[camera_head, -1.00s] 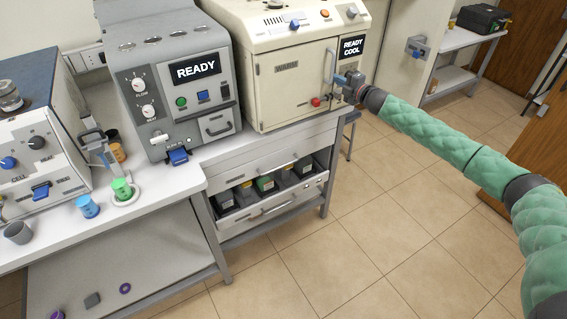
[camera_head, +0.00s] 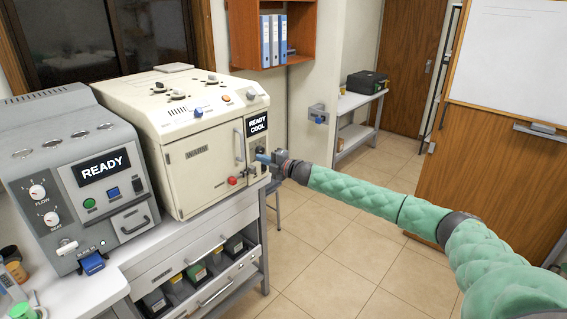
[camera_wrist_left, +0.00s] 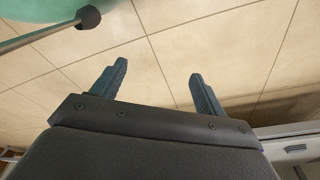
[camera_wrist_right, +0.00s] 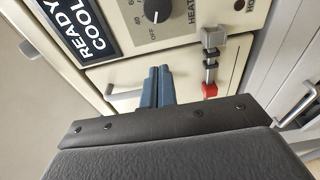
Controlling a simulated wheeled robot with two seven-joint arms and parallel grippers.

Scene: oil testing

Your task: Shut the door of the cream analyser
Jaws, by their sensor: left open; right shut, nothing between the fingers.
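The cream analyser (camera_head: 150,105) stands on the bench, its READY COOL display lit. Its door (camera_head: 200,160), labelled WARM, looks flush with the front; a small gap cannot be ruled out. The door's upright handle (camera_head: 239,145) is on its right side. My right gripper (camera_head: 262,158) is just right of the handle at the front. In the right wrist view its blue fingers (camera_wrist_right: 160,72) are together and empty, pointing at the cream front; contact cannot be told. A red-tipped latch (camera_wrist_right: 210,88) is beside them. My left gripper (camera_wrist_left: 157,78) is open and empty above the floor.
A grey analyser (camera_head: 75,170) stands left of the cream one. Below is an open drawer (camera_head: 215,285) with several dark containers. A side table (camera_head: 360,102) with a black case (camera_head: 366,84) is at the back. The tiled floor (camera_head: 325,255) is clear.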

